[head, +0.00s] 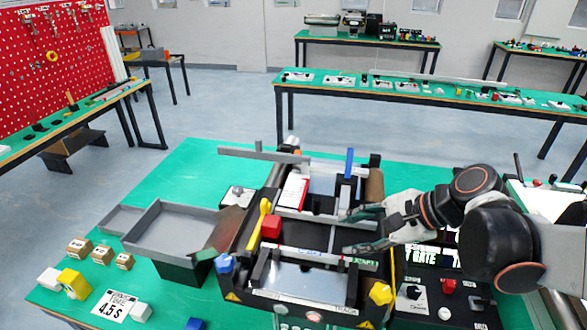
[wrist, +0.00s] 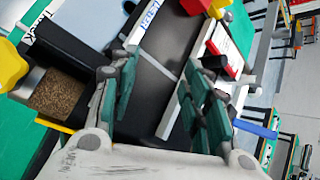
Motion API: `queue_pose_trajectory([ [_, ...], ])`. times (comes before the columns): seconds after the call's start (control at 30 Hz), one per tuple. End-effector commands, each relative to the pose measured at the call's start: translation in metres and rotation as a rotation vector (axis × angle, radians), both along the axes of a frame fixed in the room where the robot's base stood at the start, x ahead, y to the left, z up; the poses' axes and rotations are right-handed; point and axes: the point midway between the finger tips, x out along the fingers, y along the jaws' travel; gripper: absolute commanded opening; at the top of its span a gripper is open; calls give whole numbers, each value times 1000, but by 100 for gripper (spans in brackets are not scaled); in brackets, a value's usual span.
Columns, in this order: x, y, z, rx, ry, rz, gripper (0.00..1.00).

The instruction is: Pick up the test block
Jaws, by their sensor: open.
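A red block (head: 271,227) sits on the left part of the mini conveyor (head: 310,235), beside a yellow lever. No block carries a readable "test" label; this red one is the likeliest test block. It also shows at the top edge of the wrist view (wrist: 195,5), partly cut off. My gripper (head: 347,232) is open and empty over the conveyor's right part, its fingers pointing left toward the red block with a clear gap between. In the wrist view my gripper (wrist: 155,82) has its two green-padded fingers apart over the dark belt and a light rail.
A grey tray (head: 140,222) stands left of the conveyor. Several small brown boxes (head: 103,253) and a yellow block (head: 72,283) lie at the table's left. A yellow lever (head: 257,225), a blue post (head: 349,163) and raised rails stand around the belt. The green back left is clear.

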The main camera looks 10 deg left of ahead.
Motion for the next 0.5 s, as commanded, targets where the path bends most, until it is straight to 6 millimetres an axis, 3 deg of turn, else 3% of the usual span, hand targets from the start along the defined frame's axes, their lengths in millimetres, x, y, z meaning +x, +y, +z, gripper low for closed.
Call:
queue_pose_trajectory([
  [0.23, 24, 25, 0, 257, 251, -104, 43],
  [0.5, 36, 41, -1, 464, 497, -155, 43],
])
